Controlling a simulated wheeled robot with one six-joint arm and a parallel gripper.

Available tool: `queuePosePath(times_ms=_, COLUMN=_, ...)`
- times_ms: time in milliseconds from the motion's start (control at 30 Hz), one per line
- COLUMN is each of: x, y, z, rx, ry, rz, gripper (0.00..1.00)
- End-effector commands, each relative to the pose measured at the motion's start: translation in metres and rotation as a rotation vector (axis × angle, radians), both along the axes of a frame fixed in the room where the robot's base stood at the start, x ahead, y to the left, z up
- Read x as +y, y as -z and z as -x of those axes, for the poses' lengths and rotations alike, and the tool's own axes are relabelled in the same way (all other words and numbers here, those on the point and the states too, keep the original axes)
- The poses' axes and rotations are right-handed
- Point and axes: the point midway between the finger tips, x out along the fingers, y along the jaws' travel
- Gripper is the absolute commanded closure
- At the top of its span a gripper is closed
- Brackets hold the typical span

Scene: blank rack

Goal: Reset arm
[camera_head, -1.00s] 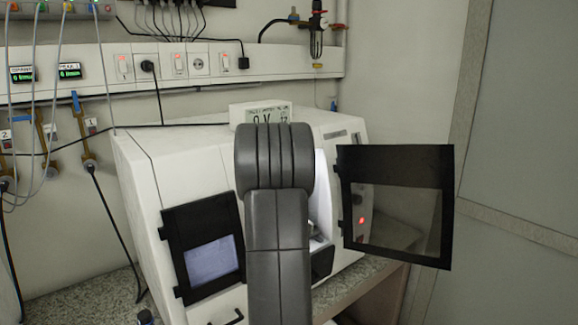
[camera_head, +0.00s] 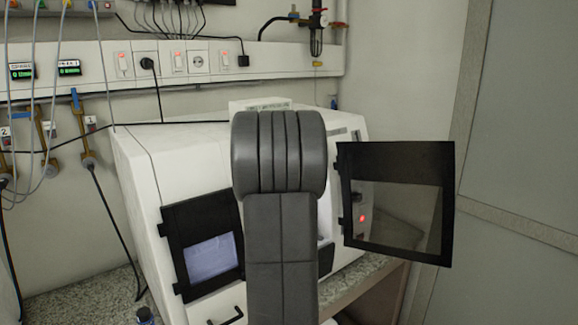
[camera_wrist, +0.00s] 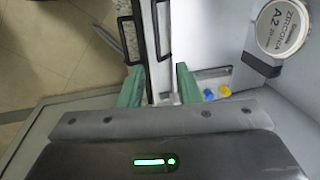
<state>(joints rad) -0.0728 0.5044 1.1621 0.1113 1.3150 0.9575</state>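My gripper (camera_wrist: 158,88) shows in the wrist view with its two green fingers apart and no held thing visible between them. A white machine edge shows behind the gap. In the head view my dark grey arm covers the middle of the white machine (camera_head: 165,165), and my gripper is hidden behind it. The machine's black-framed door (camera_head: 445,200) stands open at the right. A white disc marked "ZIRCONIA A2" (camera_wrist: 283,28) shows at the wrist view's upper right, apart from the fingers.
A black-framed screen (camera_head: 210,258) is on the machine's left front. A wall panel with sockets (camera_head: 220,60) runs behind. Free floor (camera_wrist: 50,50) shows at the wrist view's left.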

Motion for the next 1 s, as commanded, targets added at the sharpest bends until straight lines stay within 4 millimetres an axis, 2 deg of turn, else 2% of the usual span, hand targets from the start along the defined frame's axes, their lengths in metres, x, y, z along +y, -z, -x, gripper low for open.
queuePosePath(times_ms=500, x=0.012, y=0.103, z=-0.015, rx=0.007, ry=0.000, rz=0.001, gripper=0.69)
queuePosePath(times_ms=1000, x=-0.051, y=0.105, z=0.065, rx=0.001, ry=0.004, rz=0.001, gripper=0.69)
